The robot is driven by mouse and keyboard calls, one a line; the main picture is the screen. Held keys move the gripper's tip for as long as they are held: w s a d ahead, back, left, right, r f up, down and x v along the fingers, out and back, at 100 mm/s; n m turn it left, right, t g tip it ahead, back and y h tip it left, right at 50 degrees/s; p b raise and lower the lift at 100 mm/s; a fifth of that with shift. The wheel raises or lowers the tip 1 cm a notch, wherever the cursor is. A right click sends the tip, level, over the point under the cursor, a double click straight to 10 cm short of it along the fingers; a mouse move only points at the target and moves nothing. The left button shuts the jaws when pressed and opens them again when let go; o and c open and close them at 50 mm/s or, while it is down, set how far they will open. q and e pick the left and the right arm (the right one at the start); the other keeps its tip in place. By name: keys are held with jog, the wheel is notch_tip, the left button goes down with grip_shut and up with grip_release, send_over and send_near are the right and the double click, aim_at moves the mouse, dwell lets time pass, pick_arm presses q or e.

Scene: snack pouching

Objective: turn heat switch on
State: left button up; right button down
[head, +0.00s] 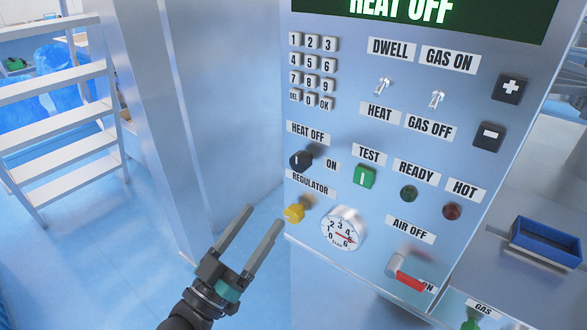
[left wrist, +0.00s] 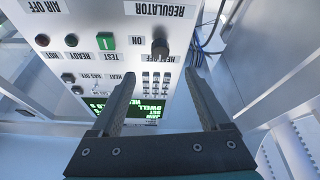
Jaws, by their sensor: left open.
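The heat switch (head: 300,160) is a black rotary knob on the control panel, between the HEAT OFF label (head: 308,132) and the ON label (head: 331,165). The display (head: 430,12) reads HEAT OFF. My left gripper (head: 263,222) is open and empty, below and left of the knob, apart from the panel. In the left wrist view the panel appears upside down, and the dark knob (left wrist: 160,48) shows beyond and between the open fingers (left wrist: 170,100). My right gripper is not in view.
Near the knob are a yellow regulator knob (head: 294,213), a round gauge (head: 343,230) and a green TEST button (head: 364,177). A red-tipped air lever (head: 408,277) sits lower right. White stairs (head: 60,120) stand at left; a blue bin (head: 546,243) is at right.

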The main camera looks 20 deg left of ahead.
aim_at(297, 168)
pick_arm(q)
jog(key=x, duration=1.3)
jog(key=shift+w+f+b, duration=0.1)
jog(key=shift+b, duration=0.25)
grip_shut()
